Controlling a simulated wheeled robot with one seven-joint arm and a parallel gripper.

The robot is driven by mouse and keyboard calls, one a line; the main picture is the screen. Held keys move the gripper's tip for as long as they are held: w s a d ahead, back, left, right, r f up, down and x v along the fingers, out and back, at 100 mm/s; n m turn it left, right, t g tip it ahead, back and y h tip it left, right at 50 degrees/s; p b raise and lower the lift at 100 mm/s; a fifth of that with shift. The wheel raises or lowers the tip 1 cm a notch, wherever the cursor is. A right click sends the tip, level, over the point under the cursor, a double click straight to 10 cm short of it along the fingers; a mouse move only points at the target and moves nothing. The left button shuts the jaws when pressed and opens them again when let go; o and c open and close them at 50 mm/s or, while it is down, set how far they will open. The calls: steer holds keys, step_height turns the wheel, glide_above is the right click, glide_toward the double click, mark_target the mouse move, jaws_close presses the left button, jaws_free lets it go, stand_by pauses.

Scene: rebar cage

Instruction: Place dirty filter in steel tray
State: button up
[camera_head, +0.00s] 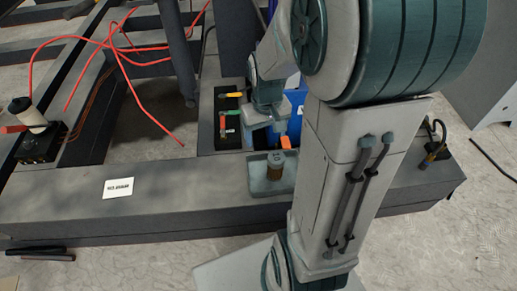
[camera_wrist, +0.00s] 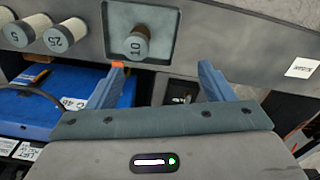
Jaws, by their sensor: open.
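In the wrist view the filter (camera_wrist: 138,46) is marked 10 and sits inside the tray (camera_wrist: 114,24). My gripper (camera_head: 267,138) is over the beam's inner edge, just behind the tray in the head view. In the wrist view my gripper (camera_wrist: 161,68) has its two blue-grey fingers wide apart with nothing between them. The filter is beyond the fingertips, apart from them. An orange piece shows at one fingertip.
Two pale cylinders marked 5 (camera_wrist: 18,33) and 25 (camera_wrist: 58,39) stand beside the tray in the wrist view. Red cables (camera_head: 140,98) hang over the frame at left. A white label card (camera_head: 118,187) lies on the beam.

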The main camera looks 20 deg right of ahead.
steer(key=s+a+r, duration=0.6)
steer(key=s, duration=0.3)
steer(key=shift+a+t, duration=0.3)
steer(key=shift+t, duration=0.1)
steer(key=shift+s, duration=0.1)
